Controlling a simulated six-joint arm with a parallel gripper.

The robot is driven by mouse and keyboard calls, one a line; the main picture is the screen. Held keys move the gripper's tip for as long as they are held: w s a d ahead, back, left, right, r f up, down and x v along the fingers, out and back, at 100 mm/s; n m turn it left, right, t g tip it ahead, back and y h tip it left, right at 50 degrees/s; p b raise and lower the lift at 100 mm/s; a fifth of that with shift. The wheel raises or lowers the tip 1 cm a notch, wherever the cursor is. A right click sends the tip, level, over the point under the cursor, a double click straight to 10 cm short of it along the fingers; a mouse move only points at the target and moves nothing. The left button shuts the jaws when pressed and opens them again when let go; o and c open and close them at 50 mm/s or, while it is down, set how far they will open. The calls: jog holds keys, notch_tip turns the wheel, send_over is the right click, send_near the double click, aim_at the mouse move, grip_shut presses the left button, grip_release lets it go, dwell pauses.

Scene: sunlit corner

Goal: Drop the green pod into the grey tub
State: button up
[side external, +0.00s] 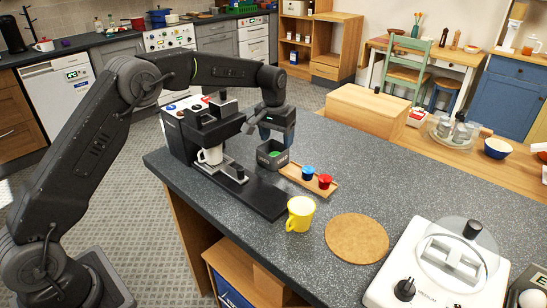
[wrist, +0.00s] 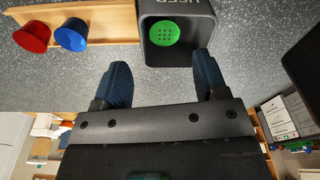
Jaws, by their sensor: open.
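The grey tub (side external: 267,162) stands on the dark speckled counter beside the coffee machine. The green pod (side external: 281,154) lies inside it; in the wrist view the pod (wrist: 165,34) shows on the tub's floor, within the walls of the tub (wrist: 205,30). My gripper (side external: 277,134) is above the tub, pointing down. In the wrist view my gripper (wrist: 161,78) has its two blue fingers spread apart, with nothing between them. The pod is clear of the fingers.
A wooden tray (side external: 296,173) with a blue pod (side external: 307,172) and a red pod (side external: 324,181) lies beside the tub. The black coffee machine (side external: 205,130) holds a white cup.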

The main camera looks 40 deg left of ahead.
notch_tip(320, 180, up, 12)
jog(key=s, duration=0.2)
jog(key=s+d+r+t, duration=0.1)
jog(key=s+d+r, duration=0.1)
jog(key=s+r, duration=0.5)
jog(key=s+d+f+m+t, duration=0.1)
jog(key=s+f, duration=0.2)
jog(key=s, duration=1.1)
jog(key=s+d+f+m+t, duration=0.1)
jog(key=s+f, duration=0.3)
jog(key=s, duration=1.1)
jog(key=shift+d+t, duration=0.3)
jog(key=shift+t, duration=0.3)
